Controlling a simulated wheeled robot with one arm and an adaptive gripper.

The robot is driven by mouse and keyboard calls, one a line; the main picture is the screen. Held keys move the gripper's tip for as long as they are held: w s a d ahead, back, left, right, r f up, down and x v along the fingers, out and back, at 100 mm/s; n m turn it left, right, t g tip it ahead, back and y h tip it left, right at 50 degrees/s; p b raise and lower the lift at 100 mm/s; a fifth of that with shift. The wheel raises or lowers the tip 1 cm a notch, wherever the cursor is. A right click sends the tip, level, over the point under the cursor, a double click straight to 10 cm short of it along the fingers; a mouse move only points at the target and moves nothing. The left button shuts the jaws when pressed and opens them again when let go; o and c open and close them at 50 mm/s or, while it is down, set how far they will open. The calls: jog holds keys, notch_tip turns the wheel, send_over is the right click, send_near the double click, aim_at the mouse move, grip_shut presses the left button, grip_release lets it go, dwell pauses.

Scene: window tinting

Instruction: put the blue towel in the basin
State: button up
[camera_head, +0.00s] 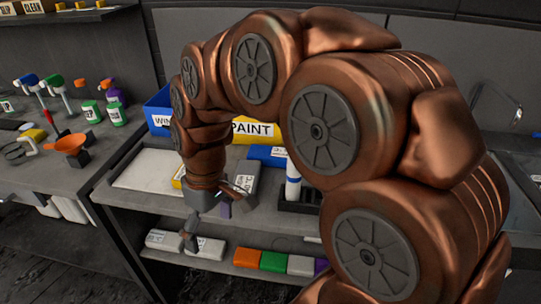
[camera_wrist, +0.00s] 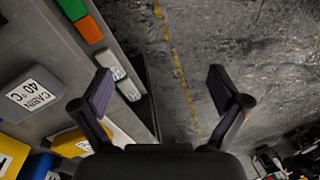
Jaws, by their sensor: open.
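My gripper (camera_head: 207,226) hangs over the front edge of the grey bench, beneath my copper-coloured arm. In the wrist view my gripper (camera_wrist: 160,90) has its two fingers wide apart with nothing between them, above the dark floor. I cannot pick out a blue towel for certain. A flat blue item (camera_head: 266,154) lies at the back of the bench, partly behind my arm; I cannot tell what it is. I cannot make out the basin; my arm hides much of the right side.
A blue bin (camera_head: 157,108) stands at the back of the bench. A grey box labelled CABIN (camera_wrist: 36,94) lies on the bench. Orange (camera_head: 247,258) and green (camera_head: 273,261) blocks and white packs (camera_head: 205,247) sit on the lower shelf. Spray bottles (camera_head: 115,108) stand on the left counter.

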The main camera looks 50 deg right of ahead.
jog(key=w+d+r+n+t+y, duration=0.1)
jog(key=w+d+n, duration=0.1)
jog(key=w+d, duration=0.5)
jog(key=w+d+t, duration=0.1)
jog(key=w+d, duration=0.2)
jog(key=d, duration=0.3)
jog(key=w+d+f+n+p, duration=0.1)
jog(key=w+d, duration=0.2)
jog(key=d, duration=0.4)
jog(key=w+d+t, duration=0.1)
jog(key=w+d, duration=0.2)
jog(key=d, duration=0.3)
jog(key=shift+w+d+f+t+y, duration=0.1)
jog(key=shift+d+f+t+y, duration=0.1)
jog(key=shift+d+t+y, duration=0.1)
jog(key=t, duration=0.1)
send_over(272, 152)
jog(key=s+d, duration=0.2)
notch_tip(272, 152, down, 2)
jog(key=shift+a+f+n+p, duration=0.15)
jog(key=shift+f+n+p, duration=0.1)
jog(key=shift+n+p, duration=0.2)
jog(key=shift+p+x, duration=1.6)
jog(key=shift+x, duration=2.25)
jog(key=shift+s, duration=0.1)
jog(key=shift+c, duration=0.3)
jog(key=c, duration=1.3)
